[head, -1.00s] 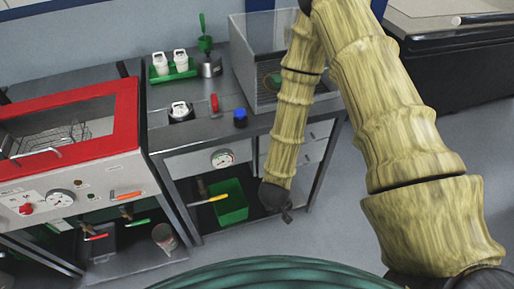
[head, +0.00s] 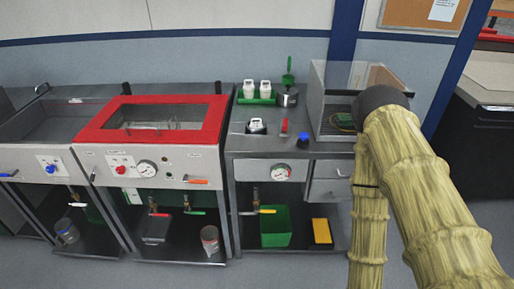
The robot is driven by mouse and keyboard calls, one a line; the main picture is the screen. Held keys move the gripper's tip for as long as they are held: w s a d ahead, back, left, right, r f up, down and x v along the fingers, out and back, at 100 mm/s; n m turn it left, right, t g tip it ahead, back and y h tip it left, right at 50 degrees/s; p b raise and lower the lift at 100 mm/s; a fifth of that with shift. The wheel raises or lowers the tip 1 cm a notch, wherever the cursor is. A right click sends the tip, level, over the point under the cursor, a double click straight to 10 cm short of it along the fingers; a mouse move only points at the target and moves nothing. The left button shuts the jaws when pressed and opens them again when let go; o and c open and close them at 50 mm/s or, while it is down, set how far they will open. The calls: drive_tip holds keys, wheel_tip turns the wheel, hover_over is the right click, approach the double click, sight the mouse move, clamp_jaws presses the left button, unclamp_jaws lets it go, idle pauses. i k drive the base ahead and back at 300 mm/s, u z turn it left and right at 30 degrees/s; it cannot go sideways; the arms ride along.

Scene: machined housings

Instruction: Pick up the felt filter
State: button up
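I cannot tell for sure which object is the felt filter. A small round greenish thing (head: 343,120) lies inside the clear-walled box (head: 316,100) on the right of the workbench; it is too small to make out. My arm comes down at the right, in front of the bench's right end, and runs out of the bottom of the head view. My gripper is outside the picture.
The workbench (head: 262,140) holds a green tray (head: 257,100) with white containers, a metal pot (head: 287,98), a white container (head: 257,126), a red-handled tool (head: 284,127) and a blue knob-like piece (head: 303,140). Below are a green bin (head: 275,226) and yellow block (head: 321,231). Left stands a red-framed machine (head: 150,120).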

sight(256, 124)
drive_tip(key=z, duration=0.05)
drive_tip(key=k, duration=0.45)
drive_tip(key=u, duration=1.25)
drive_tip(key=i, duration=1.25)
drive_tip(key=z, duration=0.75)
drive_tip(key=i, duration=0.45)
drive_tip(key=z, duration=0.5)
